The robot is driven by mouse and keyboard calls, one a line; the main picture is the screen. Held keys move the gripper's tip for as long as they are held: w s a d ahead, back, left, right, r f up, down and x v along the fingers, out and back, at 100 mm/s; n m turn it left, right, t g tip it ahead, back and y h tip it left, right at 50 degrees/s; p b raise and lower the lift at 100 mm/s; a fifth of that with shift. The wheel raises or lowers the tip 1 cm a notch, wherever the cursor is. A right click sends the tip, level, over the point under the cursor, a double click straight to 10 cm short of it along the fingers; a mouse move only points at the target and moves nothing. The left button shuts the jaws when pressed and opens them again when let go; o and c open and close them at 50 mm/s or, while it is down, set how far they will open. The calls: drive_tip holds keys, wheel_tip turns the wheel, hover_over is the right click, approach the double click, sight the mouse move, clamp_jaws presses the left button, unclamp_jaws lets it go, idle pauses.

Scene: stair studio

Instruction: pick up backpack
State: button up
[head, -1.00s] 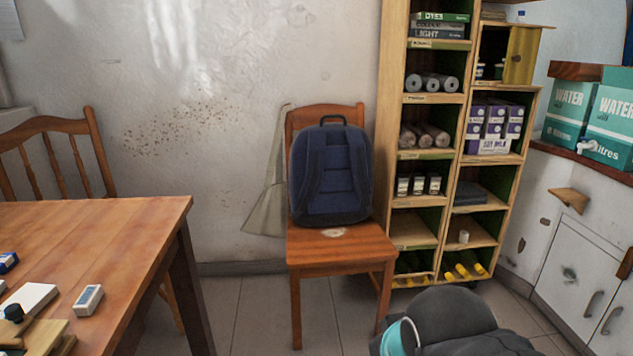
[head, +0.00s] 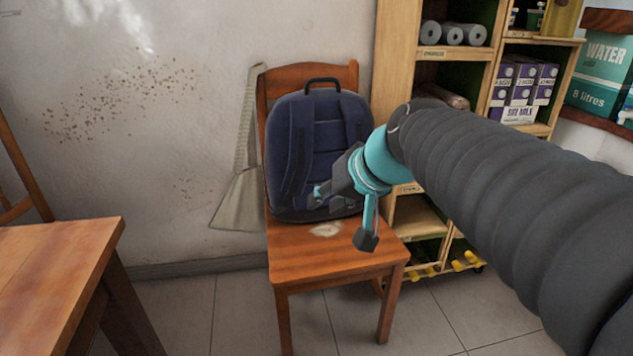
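The dark blue backpack (head: 300,145) stands upright on the seat of a wooden chair (head: 290,255), leaning on the chair's back. Its black top loop handle (head: 322,81) sticks up above it. My gripper (head: 342,217) is in front of the backpack's lower right part, with its fingers spread apart and nothing seen between them. It hides part of the backpack's right side. I cannot tell whether a fingertip touches the backpack.
A beige cloth (head: 240,190) hangs at the chair's left side. A wooden table (head: 55,255) stands at the left. A shelf (head: 400,60) with cartons and rolls stands behind at the right. Tiled floor is clear between table and chair.

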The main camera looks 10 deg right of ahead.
drive_tip(key=w+d+r+m+t+y+b, duration=0.1)
drive_tip(key=w+r+t, duration=0.15)
drive_tip(key=w, duration=0.45)
drive_tip(key=w+d+r+t+y+b, duration=0.1)
drive_tip(key=w+d+r+y+b, duration=0.15)
drive_tip(key=w, duration=0.55)
drive_tip(key=m+t+b, duration=0.2)
drive_tip(key=t, duration=0.2)
approach(312, 82)
drive_tip(key=shift+n+y, duration=0.3)
drive_tip(key=shift+y, duration=0.05)
drive_tip(key=x, duration=0.1)
drive_tip(key=p+x, duration=0.1)
drive_tip(key=x, duration=0.3)
drive_tip(key=shift+w+f+p, duration=0.1)
drive_tip(key=shift+f+p, duration=0.15)
drive_tip(key=shift+p, duration=0.15)
drive_tip(key=shift+p+x, duration=0.7)
drive_tip(key=shift+x, duration=2.2)
drive_tip(key=shift+d+f, duration=0.1)
drive_tip(key=shift+f, duration=0.05)
clamp_jaws()
